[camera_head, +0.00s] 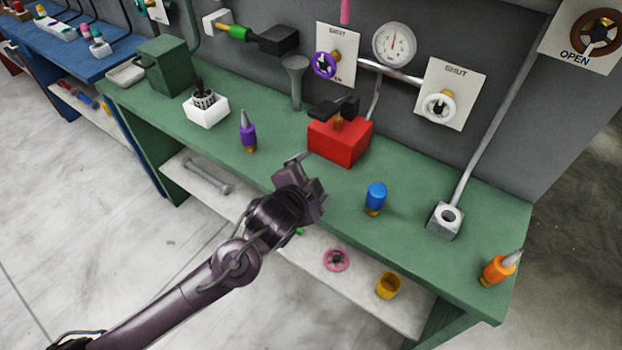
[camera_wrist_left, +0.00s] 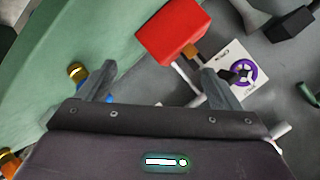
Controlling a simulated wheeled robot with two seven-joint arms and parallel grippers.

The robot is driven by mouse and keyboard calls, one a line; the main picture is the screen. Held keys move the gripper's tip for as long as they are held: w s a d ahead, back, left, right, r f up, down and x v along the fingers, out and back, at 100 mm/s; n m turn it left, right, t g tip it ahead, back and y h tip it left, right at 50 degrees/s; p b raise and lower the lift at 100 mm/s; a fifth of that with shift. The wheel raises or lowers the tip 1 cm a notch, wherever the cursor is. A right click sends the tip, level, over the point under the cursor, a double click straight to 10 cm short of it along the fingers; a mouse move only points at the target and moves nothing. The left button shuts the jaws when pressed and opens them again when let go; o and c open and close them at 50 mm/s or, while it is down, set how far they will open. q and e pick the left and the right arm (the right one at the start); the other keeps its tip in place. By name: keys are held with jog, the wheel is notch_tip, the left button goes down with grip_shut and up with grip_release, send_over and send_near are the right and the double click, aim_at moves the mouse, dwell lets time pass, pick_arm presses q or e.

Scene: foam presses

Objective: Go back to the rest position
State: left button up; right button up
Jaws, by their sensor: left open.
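My left gripper (camera_head: 307,178) is over the front part of the green bench (camera_head: 410,185), in front of the red block (camera_head: 340,143). In the left wrist view its two fingers (camera_wrist_left: 158,85) are apart with nothing between them. The red block also shows in that view (camera_wrist_left: 173,32), beyond the fingers. The blue-capped bottle (camera_head: 375,198) stands on the bench to the right of the gripper. The purple bottle (camera_head: 247,132) stands to its left. My right gripper is in neither view.
An orange bottle (camera_head: 497,268) stands at the bench's right end, near a grey block with a hole (camera_head: 444,220). A white holder (camera_head: 206,110) and a green box (camera_head: 165,66) stand left. The lower shelf (camera_head: 360,287) holds a pink ring (camera_head: 336,260) and a yellow cup (camera_head: 388,286). Valve wheels line the wall.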

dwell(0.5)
pick_arm(q)
jog(key=s+a+f+n+g+y, duration=0.2)
jog(key=s+a+f+n+g, duration=0.15)
jog(key=s+a+n, duration=0.5)
jog(key=s+a+f+n+g+y, duration=0.25)
jog(key=s+a+n+g, duration=0.2)
jog(key=s+a, duration=0.75)
notch_tip(320, 180, down, 30)
jog(key=s+f+g, duration=0.1)
jog(key=s, duration=0.1)
jog(key=s+a+f, duration=0.2)
jog(key=s+f, duration=0.6)
jog(key=s, duration=0.1)
jog(key=s+a+f+g, duration=0.1)
jog(key=s+f, duration=0.7)
jog(key=s, duration=0.2)
jog(key=shift+s+a+f, duration=0.2)
jog(key=shift+a+f, duration=0.1)
jog(key=shift+a, duration=0.1)
